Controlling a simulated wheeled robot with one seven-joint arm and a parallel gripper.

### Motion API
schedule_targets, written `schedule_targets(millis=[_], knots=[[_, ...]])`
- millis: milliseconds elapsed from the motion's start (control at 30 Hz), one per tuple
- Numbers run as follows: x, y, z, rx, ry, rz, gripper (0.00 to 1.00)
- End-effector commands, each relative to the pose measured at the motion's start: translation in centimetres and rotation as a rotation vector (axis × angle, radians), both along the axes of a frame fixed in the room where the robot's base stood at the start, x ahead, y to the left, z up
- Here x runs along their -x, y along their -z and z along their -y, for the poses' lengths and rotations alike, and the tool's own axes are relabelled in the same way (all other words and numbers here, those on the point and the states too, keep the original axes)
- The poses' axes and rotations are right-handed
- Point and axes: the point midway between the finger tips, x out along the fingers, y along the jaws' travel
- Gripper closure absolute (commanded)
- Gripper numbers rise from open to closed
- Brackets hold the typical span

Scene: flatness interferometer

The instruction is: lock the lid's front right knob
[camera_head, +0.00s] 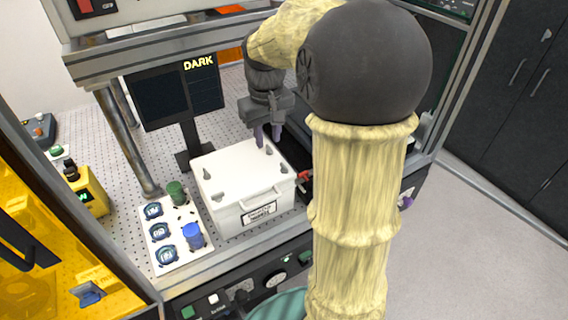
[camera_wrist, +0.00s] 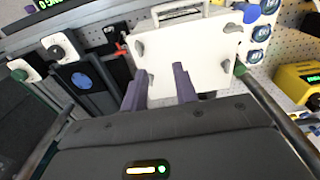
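The white box (camera_head: 254,222) has a white lid (camera_head: 238,172) with a front handle and a grey knob near each corner. The front right knob (camera_head: 284,169) is uncovered in the head view; in the wrist view, which is turned around, it shows at the upper left (camera_wrist: 139,47). The back right knob (camera_head: 268,150) lies just below my gripper (camera_head: 268,136). In the wrist view my gripper's purple fingers (camera_wrist: 160,84) are apart with nothing between them but the view of the lid. They are over the lid's back part, behind the front right knob. I cannot tell whether the knobs are locked.
A white plate (camera_head: 180,254) with round sockets and green and blue knobs stands left of the box. A red part (camera_head: 304,176) juts out close to its right side. A monitor (camera_head: 176,95) reading DARK stands behind. Metal posts and an overhead beam frame the bench.

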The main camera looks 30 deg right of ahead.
Motion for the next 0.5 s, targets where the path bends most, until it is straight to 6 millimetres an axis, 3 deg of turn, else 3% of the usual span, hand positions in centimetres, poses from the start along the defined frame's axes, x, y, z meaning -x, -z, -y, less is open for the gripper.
schedule_targets(millis=[33,200,500], knots=[[-0.7,-1.0,1.3,-0.003,0.007,-0.008,0.71],[-1.4,-4.1,4.1,-0.016,0.007,-0.044,0.71],[-1.3,-5.2,4.9,-0.021,0.005,-0.060,0.71]])
